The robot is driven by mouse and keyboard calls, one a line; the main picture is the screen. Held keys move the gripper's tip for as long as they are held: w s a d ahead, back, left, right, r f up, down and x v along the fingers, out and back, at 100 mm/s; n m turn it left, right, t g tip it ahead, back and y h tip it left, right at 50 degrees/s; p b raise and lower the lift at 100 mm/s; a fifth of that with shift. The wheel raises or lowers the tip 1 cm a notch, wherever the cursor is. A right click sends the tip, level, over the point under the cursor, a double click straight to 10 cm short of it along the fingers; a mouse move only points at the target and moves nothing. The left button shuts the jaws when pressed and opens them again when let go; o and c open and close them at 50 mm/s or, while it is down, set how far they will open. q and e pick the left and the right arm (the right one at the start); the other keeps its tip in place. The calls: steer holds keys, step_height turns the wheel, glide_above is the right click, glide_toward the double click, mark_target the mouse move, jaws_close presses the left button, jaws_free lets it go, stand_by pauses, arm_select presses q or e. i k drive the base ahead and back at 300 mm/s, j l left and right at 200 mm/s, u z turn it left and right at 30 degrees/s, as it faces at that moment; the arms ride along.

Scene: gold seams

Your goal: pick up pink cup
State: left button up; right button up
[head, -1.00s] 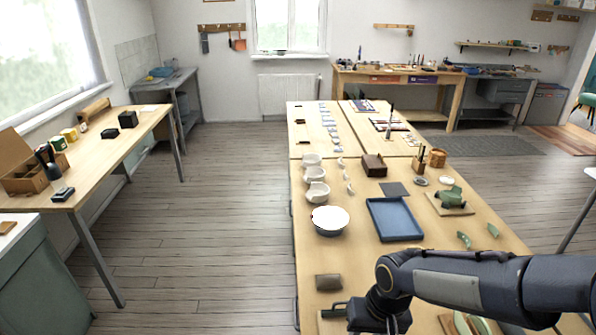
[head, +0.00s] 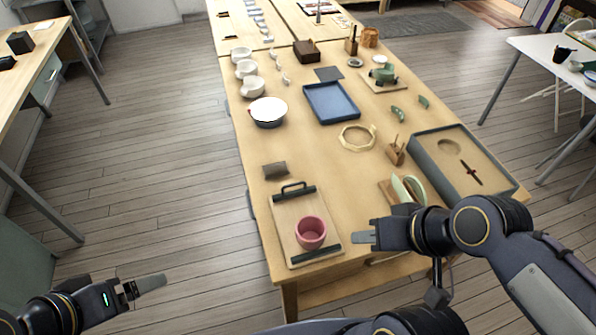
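A pink cup (head: 311,233) stands upright on a wooden board (head: 290,215) with dark green ends and a handle, near the table's front left corner. My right gripper (head: 364,237) is to the right of the cup, pointing left towards it, with a gap between them. The gap between its fingers is not clear. My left gripper (head: 150,283) is at the lower left, over the floor and away from the table. Its fingers overlap in this view, so its opening does not show.
A brown block (head: 275,170) lies behind the board. A white bowl (head: 268,111), a blue tray (head: 332,103) and a wooden ring (head: 357,138) are farther back. A grey tray (head: 419,148) and green pieces (head: 407,190) are on the right.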

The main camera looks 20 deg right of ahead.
mark_target(312, 228)
steer(key=i+j+z, duration=0.15)
steer(key=j+z, duration=0.2)
steer(key=j, duration=0.25)
steer(key=j+z, duration=0.35)
steer(key=j, duration=0.2)
